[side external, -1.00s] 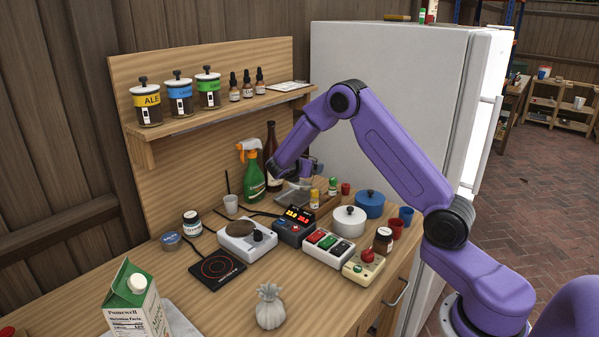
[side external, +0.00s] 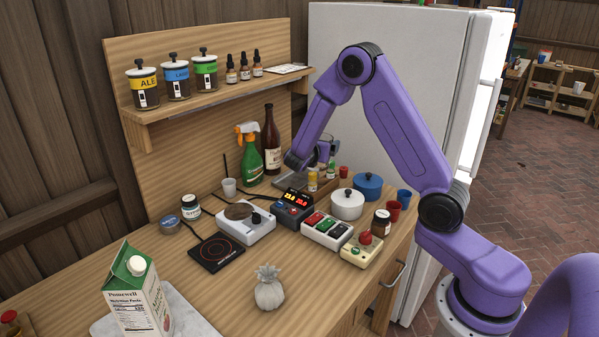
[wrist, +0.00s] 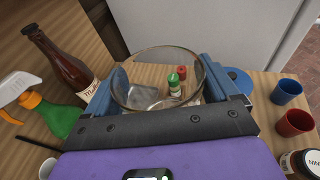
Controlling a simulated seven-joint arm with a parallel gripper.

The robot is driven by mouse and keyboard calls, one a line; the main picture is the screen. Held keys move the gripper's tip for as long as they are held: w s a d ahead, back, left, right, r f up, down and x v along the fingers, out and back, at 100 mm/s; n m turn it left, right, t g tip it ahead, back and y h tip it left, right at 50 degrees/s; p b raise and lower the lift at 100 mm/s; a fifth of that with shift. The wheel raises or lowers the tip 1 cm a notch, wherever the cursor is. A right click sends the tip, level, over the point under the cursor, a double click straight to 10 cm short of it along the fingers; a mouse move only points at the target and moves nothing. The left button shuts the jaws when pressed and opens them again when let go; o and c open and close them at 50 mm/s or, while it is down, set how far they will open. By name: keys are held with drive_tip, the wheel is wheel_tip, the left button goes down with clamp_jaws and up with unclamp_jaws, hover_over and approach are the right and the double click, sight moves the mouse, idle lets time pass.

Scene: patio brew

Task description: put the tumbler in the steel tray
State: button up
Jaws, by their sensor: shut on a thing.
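My gripper (wrist: 157,88) is shut on a clear glass tumbler (wrist: 128,90), with a finger on each side of it. The tumbler's round rim faces the wrist camera. In the side view my gripper (side external: 325,158) is above the back of the counter, and the glass is hard to make out there. The steel tray (side external: 285,181) lies low on the counter at the back, just left of and below my gripper, partly hidden by my arm and the things in front. A grey patch shows through the glass in the wrist view; I cannot tell whether it is the tray.
A green spray bottle (side external: 249,158) and a brown bottle (side external: 271,148) stand left of the tray. Small bottles (side external: 312,181), a white pot (side external: 347,205), a blue pot (side external: 368,187), and red (side external: 394,211) and blue (side external: 404,196) cups stand nearby. A shelf (side external: 200,115) overhangs the back left.

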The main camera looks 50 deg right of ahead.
drive_tip(key=shift+w+d+f+n+t+h, duration=0.1)
drive_tip(key=shift+w+d+n+t+h, duration=0.2)
drive_tip(key=shift+w+d+t, duration=0.1)
drive_tip(key=w+d+f, duration=0.3)
drive_tip(key=w+f, duration=0.1)
drive_tip(key=w, duration=0.4)
hover_over(296, 180)
wheel_tip(296, 180, down, 6)
drive_tip(key=shift+d+f, duration=0.1)
drive_tip(key=shift+f, duration=1.35)
drive_tip(key=shift+f, duration=0.15)
drive_tip(key=o, duration=1.1)
